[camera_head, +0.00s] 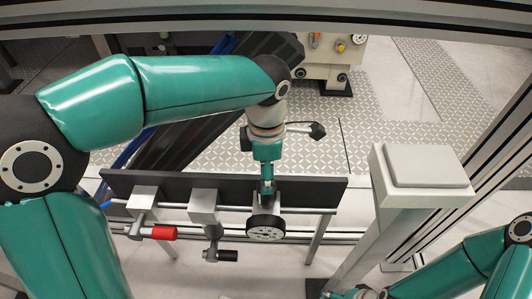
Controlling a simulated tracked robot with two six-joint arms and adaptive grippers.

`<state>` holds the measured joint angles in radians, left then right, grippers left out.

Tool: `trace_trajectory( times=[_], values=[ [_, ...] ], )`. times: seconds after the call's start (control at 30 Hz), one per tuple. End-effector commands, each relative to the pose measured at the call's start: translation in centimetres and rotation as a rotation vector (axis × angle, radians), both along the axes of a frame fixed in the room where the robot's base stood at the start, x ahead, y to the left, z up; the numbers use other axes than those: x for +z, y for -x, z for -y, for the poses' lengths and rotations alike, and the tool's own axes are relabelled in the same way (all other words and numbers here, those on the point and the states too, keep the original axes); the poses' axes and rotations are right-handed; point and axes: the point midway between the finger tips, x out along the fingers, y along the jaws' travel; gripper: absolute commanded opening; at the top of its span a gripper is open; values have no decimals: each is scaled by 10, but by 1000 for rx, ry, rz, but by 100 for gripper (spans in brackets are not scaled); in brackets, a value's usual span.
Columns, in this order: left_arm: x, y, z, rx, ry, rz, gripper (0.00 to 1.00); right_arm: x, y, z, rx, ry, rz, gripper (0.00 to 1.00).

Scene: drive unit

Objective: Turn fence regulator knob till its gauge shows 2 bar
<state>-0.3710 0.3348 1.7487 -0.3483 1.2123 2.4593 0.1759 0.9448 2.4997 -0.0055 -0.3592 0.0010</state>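The gauge (265,230) is a round black-rimmed dial with a white face, facing up and towards me on the front of the fence. Its needle and numbers are too small to read. My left gripper (267,187) points down just behind the gauge, at the top of the regulator block (272,200). The regulator knob is hidden or cannot be told apart from the fingertips. Whether the fingers are shut on it cannot be told. My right arm comes in at the lower right, and its gripper (350,294) is partly cut off by the bottom edge.
The dark fence panel (320,190) carries a rail with two valves left of the gauge, one with a red handle (163,233), one with a black handle (221,255). A grey box-topped post (425,170) stands to the right. A cream machine (335,60) stands behind.

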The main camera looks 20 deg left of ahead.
Motion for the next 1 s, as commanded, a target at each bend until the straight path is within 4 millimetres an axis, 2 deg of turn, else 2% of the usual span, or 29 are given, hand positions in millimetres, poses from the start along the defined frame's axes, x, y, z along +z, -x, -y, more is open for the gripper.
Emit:
trace_trajectory(
  times=[0.1,0.33,0.5,1.0],
  values=[
    [25,-1,1,-1,1,4,73,0,0,0,0,0,0,73],
    [54,0,0,-1,1,0,73,0,0,0,0,0,0,73],
    [59,1,0,-1,0,-2,73,0,0,0,0,0,0,73],
    [59,1,0,0,0,-2,73,-1,0,0,0,0,0,73]
  ],
)
